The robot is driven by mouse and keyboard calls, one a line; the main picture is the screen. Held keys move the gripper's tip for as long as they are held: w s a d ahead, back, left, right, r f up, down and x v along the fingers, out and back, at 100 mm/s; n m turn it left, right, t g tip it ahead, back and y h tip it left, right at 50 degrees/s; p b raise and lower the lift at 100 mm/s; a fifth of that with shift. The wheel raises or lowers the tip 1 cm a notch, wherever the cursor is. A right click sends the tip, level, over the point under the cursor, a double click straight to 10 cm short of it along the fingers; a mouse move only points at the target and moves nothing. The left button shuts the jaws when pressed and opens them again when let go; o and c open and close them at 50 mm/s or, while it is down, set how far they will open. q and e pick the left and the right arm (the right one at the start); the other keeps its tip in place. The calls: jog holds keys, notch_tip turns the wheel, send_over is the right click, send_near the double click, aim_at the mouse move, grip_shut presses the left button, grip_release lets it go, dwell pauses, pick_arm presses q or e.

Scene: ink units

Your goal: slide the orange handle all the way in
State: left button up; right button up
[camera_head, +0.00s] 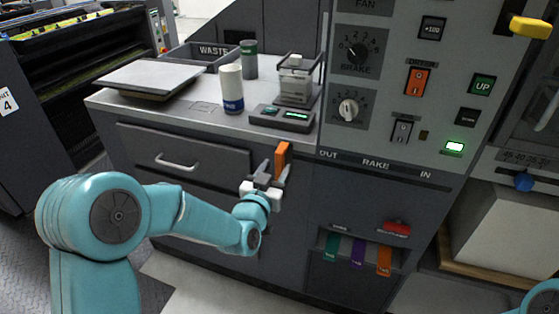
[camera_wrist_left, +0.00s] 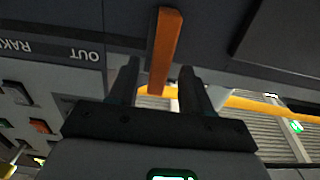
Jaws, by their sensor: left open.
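The orange handle (camera_head: 282,152) is an upright bar on the front of the grey cabinet, just left of the OUT end of the "OUT RAKE IN" strip (camera_head: 375,164). In the left wrist view the handle (camera_wrist_left: 167,45) reaches down between the two dark fingers. My left gripper (camera_head: 273,174) is open around the lower part of the handle, with visible gaps on both sides in the left wrist view (camera_wrist_left: 159,68). My right gripper is out of view; only a teal piece of that arm shows at the lower right corner.
A drawer with a metal pull (camera_head: 177,162) is left of the handle. Green, purple and orange tags (camera_head: 358,251) hang below right, under a red part (camera_head: 397,228). A white cup (camera_head: 232,88) and a scale (camera_head: 282,117) stand on the counter above.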

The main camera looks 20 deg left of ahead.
aim_at(278, 166)
pick_arm(q)
jog(key=shift+w, duration=1.55)
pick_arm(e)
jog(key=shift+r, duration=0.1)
